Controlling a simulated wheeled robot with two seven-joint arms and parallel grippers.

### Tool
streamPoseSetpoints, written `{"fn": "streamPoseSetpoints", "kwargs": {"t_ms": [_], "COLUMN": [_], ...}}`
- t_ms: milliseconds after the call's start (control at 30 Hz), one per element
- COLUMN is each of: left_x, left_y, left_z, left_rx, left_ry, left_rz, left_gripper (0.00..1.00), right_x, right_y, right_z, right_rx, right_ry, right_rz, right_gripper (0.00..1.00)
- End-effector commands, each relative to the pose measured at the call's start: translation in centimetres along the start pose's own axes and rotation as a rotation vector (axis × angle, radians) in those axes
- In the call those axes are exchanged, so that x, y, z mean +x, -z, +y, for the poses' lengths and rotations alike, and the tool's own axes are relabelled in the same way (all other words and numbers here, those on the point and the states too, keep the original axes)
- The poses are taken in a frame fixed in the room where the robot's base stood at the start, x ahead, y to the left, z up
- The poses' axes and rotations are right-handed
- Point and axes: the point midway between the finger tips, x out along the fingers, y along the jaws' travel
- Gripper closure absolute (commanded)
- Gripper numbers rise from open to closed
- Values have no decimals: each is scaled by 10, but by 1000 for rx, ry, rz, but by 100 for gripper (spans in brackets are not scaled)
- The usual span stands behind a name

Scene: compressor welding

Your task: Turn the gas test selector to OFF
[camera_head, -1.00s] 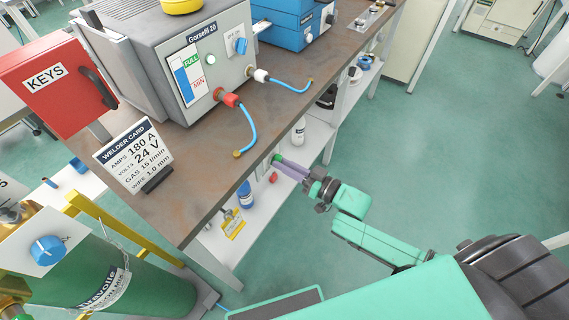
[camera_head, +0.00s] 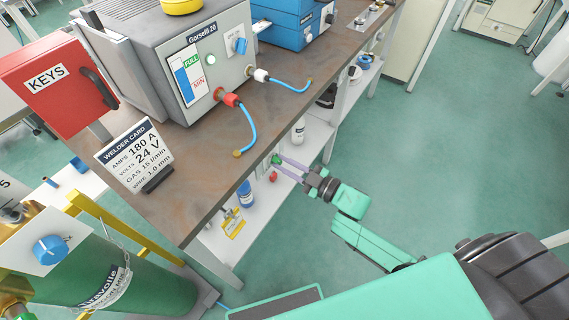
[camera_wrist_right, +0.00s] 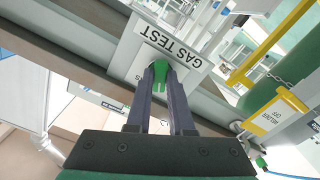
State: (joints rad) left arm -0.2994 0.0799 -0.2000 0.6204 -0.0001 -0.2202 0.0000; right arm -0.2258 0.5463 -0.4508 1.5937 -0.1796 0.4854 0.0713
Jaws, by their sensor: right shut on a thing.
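The gas test selector is a green knob (camera_wrist_right: 157,71) on a pale plate labelled GAS TEST (camera_wrist_right: 184,46) in the right wrist view. My right gripper (camera_wrist_right: 159,72) is shut on it, with one grey finger on each side. The position markings are mostly hidden by the fingers, so the selector's setting cannot be read. My left gripper is not in view.
The bench top (camera_head: 185,195) overhangs the knob, with a shelf (camera_head: 311,147) below it. A welder (camera_head: 203,62) and a red KEYS box (camera_head: 57,84) stand above. A yellow tag (camera_wrist_right: 274,115) hangs nearby in the wrist view. The floor at right is clear.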

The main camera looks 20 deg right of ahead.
Motion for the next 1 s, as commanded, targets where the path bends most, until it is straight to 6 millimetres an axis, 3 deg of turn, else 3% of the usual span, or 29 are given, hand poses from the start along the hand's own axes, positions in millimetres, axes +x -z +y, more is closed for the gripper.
{"fn": "streamPoseSetpoints", "kwargs": {"t_ms": [700, 733, 800, 1000], "left_x": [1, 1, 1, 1], "left_y": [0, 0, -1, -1], "left_z": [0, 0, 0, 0], "left_rx": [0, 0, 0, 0], "left_ry": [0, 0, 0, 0], "left_rz": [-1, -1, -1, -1], "left_gripper": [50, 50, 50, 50], "right_x": [0, 0, 0, 0], "right_y": [-1, -1, -1, 0], "right_z": [0, 0, 0, 0], "right_rx": [-85, -85, -85, -84], "right_ry": [1, 1, 1, 1], "right_rz": [-2, -2, -1, -1], "right_gripper": [100, 69, 50, 50]}}
